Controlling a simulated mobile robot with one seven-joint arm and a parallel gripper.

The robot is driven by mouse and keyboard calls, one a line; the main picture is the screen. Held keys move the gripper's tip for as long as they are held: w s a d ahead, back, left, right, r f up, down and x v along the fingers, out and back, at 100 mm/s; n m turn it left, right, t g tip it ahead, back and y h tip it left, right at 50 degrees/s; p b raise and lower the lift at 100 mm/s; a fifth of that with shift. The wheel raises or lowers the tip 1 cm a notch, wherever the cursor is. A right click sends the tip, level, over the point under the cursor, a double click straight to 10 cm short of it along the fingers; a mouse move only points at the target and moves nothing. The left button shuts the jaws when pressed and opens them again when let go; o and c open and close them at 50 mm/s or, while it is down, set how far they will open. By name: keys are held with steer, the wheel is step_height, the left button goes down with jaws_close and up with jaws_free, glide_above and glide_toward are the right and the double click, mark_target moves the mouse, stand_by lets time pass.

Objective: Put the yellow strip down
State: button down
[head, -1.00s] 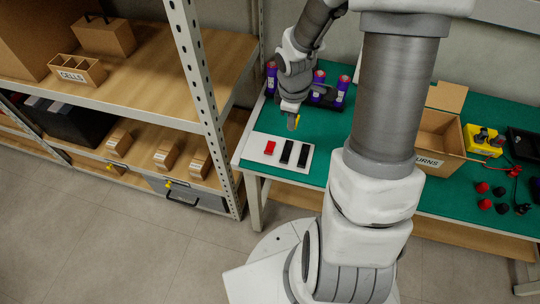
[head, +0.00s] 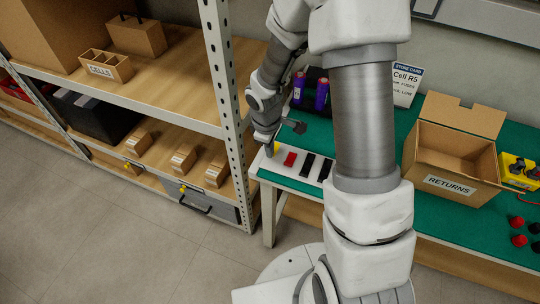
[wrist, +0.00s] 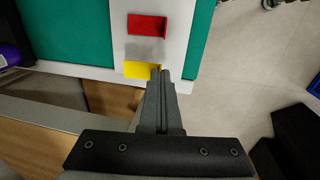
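The yellow strip (wrist: 141,69) is at the tips of my gripper (wrist: 161,72) in the wrist view. The fingers are close together on its right end, and the strip sticks out to the left, over or on the edge of the white plate (wrist: 183,45). I cannot tell whether it touches the plate. In the head view the yellow strip (head: 277,148) shows small beside my gripper (head: 268,152), at the plate's left end. A red strip (wrist: 147,25) lies on the plate, apart from the yellow one; the head view shows it (head: 290,159) too.
Two black strips (head: 316,167) lie right of the red one. Purple cells (head: 321,95) stand behind. A shelf post (head: 229,110) rises close to the left of my gripper. A returns box (head: 448,185) stands on the green bench right of my arm.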

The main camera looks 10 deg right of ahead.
steer(key=shift+f, duration=1.15)
steer(key=shift+f+b, duration=0.25)
steer(key=shift+b, duration=0.15)
steer(key=c, duration=1.1)
jaws_free()
steer(key=shift+r, duration=0.1)
steer(key=shift+c, duration=0.2)
